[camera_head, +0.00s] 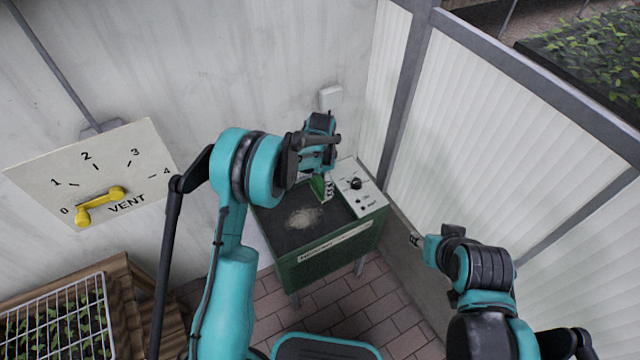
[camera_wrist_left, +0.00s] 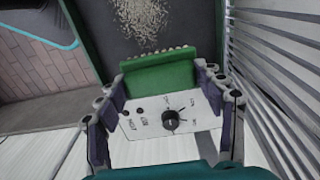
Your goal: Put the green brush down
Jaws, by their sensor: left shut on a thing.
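The green brush (camera_wrist_left: 160,80) is held between the fingers of my left gripper (camera_wrist_left: 163,92), with its pale bristles pointing toward the tray surface. In the head view the brush (camera_head: 318,186) shows as a small green piece below the left gripper (camera_head: 326,184), over the dark top of a green machine. The left gripper is shut on it. I cannot tell whether the bristles touch the surface. My right gripper (camera_head: 415,240) is at the right, beside the low wall and away from the machine; its fingers are too small to read.
The green machine (camera_head: 335,252) has a dark recessed top with a pale pile of grains (camera_head: 304,217) and a white control panel (camera_head: 362,186) with a knob. A vent dial (camera_head: 95,178) with a yellow handle is on the left wall. A wire rack (camera_head: 55,325) stands lower left.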

